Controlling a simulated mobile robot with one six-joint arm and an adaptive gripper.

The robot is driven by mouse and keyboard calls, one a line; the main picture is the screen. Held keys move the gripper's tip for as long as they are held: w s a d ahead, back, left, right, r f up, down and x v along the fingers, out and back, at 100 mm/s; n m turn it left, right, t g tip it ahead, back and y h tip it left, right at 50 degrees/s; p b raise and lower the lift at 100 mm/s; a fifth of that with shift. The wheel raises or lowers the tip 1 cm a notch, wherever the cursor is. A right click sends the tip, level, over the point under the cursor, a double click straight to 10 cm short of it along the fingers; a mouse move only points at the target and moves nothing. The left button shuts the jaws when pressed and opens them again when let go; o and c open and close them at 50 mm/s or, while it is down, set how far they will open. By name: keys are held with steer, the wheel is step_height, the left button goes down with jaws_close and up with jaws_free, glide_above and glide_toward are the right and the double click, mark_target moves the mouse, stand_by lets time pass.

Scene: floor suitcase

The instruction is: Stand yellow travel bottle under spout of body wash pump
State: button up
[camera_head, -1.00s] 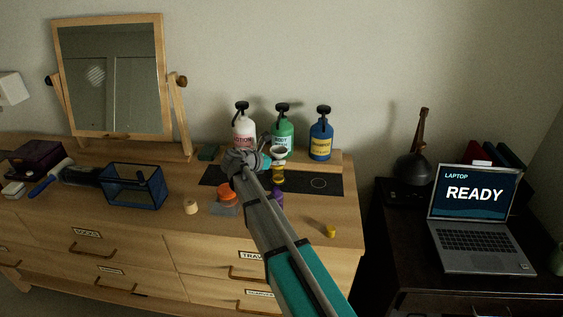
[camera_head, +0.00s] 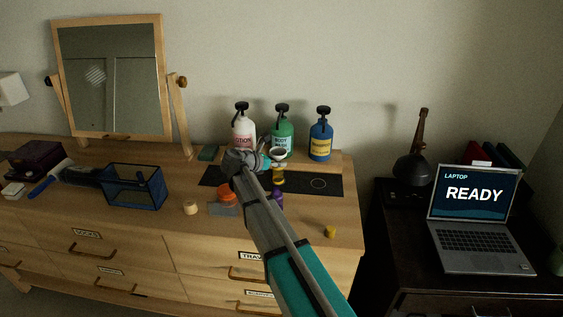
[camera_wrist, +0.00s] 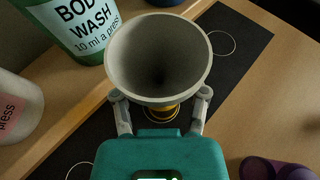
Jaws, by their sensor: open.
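The yellow travel bottle (camera_head: 278,180) stands on the dark mat in front of the green body wash pump bottle (camera_head: 284,131). A grey funnel (camera_head: 278,152) sits in its top. In the wrist view the funnel (camera_wrist: 160,55) hides most of the bottle, and only a yellow ring (camera_wrist: 161,114) shows below it. My gripper (camera_wrist: 162,104) is open, with one finger on each side of the bottle just below the funnel. The body wash (camera_wrist: 80,25) is beyond the funnel to the left. Its spout is out of the wrist view, so exact alignment cannot be told.
A white lotion pump (camera_head: 243,134) and a blue pump (camera_head: 321,141) flank the body wash on a wooden riser. A purple bottle (camera_head: 278,199) and an orange-lidded jar (camera_head: 225,196) are close to my arm. A yellow cap (camera_head: 330,232) lies at front right, a blue basket (camera_head: 135,190) left.

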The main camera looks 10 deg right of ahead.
steer(key=p+v, duration=0.4)
steer(key=v, duration=0.8)
stand_by(0.4)
steer(key=shift+w, duration=0.2)
stand_by(0.9)
